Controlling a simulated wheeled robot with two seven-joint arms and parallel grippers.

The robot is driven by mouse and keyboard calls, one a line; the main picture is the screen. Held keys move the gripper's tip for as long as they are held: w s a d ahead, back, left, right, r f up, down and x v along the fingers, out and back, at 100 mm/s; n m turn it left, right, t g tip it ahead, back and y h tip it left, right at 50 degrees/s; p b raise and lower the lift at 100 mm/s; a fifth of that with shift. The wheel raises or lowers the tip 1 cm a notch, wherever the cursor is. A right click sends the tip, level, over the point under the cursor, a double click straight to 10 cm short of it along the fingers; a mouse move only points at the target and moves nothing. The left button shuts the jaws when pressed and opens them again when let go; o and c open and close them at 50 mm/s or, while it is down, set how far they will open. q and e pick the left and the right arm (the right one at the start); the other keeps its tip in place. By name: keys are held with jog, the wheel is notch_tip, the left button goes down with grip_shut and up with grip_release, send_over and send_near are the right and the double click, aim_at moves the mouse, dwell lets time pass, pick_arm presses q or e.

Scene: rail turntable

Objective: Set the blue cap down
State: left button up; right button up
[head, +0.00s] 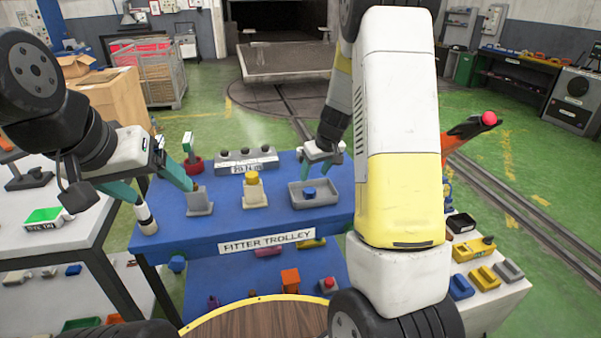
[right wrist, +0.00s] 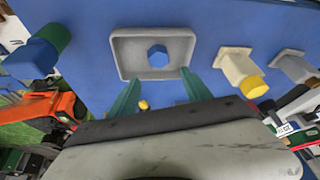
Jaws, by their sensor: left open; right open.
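The blue cap (head: 309,192) lies in the shallow grey tray (head: 330,200) on the blue trolley top. In the right wrist view the cap (right wrist: 157,55) sits near the middle of the tray floor, clear of the walls. My right gripper (right wrist: 160,80) is open and empty, its teal fingers spread at the tray's near edge and apart from the cap. In the head view the right gripper (head: 321,158) is above and behind the tray, its fingers mostly hidden. My left gripper (head: 165,196) is open and empty over the trolley's left end.
A yellow cap (head: 253,177) tops a pale post right of a grey holder (head: 199,202). A grey block with knobs (head: 246,160) and a red-based item (head: 194,164) stand behind. A white-and-dark cylinder (head: 146,217) is at the left edge. Bare blue surface lies between them.

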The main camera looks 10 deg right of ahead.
jog(key=s+a+r+m+t+y, duration=0.1)
jog(key=s+a+r, duration=0.1)
jog(key=s+r, duration=0.6)
jog(key=s+a+r+y, duration=0.1)
jog(key=s+a+r, duration=0.2)
jog(key=s+r, duration=0.45)
jog(key=s+r+m, duration=0.1)
jog(key=s+r, duration=0.1)
jog(key=s, duration=0.5)
jog(key=s+a+r+h, duration=0.1)
jog(key=s+r, duration=0.2)
jog(key=s, duration=0.5)
jog(key=shift+a+r+m+t, duration=0.15)
jog(key=shift+a+m+t, duration=0.05)
jog(key=shift+m+t, duration=0.2)
